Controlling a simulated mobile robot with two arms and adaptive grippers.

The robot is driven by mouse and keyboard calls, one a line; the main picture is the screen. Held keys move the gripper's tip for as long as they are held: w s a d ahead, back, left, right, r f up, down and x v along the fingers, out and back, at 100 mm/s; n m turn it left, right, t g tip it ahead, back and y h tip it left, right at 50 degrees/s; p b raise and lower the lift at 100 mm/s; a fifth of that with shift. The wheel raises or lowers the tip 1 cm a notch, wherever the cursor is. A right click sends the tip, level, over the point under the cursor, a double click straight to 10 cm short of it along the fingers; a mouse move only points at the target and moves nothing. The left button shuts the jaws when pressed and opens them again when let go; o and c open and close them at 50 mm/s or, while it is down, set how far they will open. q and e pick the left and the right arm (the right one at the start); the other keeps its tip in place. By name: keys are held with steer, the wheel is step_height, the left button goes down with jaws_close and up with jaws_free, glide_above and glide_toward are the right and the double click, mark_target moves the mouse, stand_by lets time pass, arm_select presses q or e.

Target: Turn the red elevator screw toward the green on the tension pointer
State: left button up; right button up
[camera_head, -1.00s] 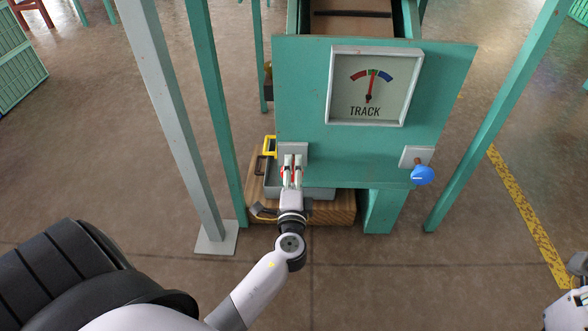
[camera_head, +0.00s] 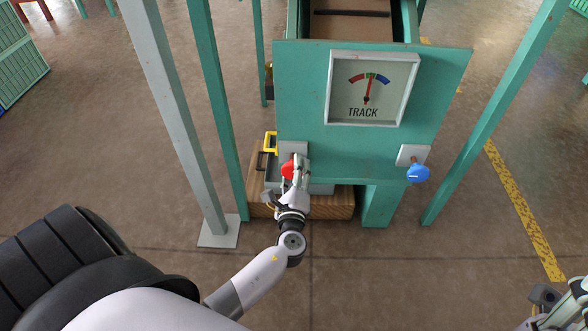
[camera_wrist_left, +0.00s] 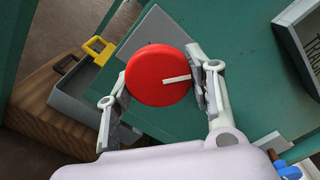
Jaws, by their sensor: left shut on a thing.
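The red elevator screw knob (camera_head: 288,169) is at the lower left of the green panel (camera_head: 320,140). In the left wrist view the red knob (camera_wrist_left: 158,76) is a round disc with a white line pointing right. My left gripper (camera_head: 296,170) is shut on it, one finger on each side; it fills the wrist view (camera_wrist_left: 158,95). The tension gauge (camera_head: 370,90), marked TRACK, has red, green and blue bands. Its red needle points up at about the green band. My right gripper (camera_head: 545,305) is partly in view at the bottom right; its jaws are unclear.
A blue knob (camera_head: 418,173) is at the panel's lower right. A grey box with a yellow handle (camera_head: 270,142) sits on a wooden block (camera_head: 325,206) below the panel. A grey post (camera_head: 180,120) and green legs stand at the sides. The floor in front is clear.

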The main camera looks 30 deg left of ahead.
stand_by(0.3)
arm_select(q)
steer(key=o, duration=1.1)
steer(key=shift+s+d, duration=0.2)
steer(key=shift+s, duration=0.05)
steer(key=v, duration=1.1)
steer(key=shift+s, duration=0.2)
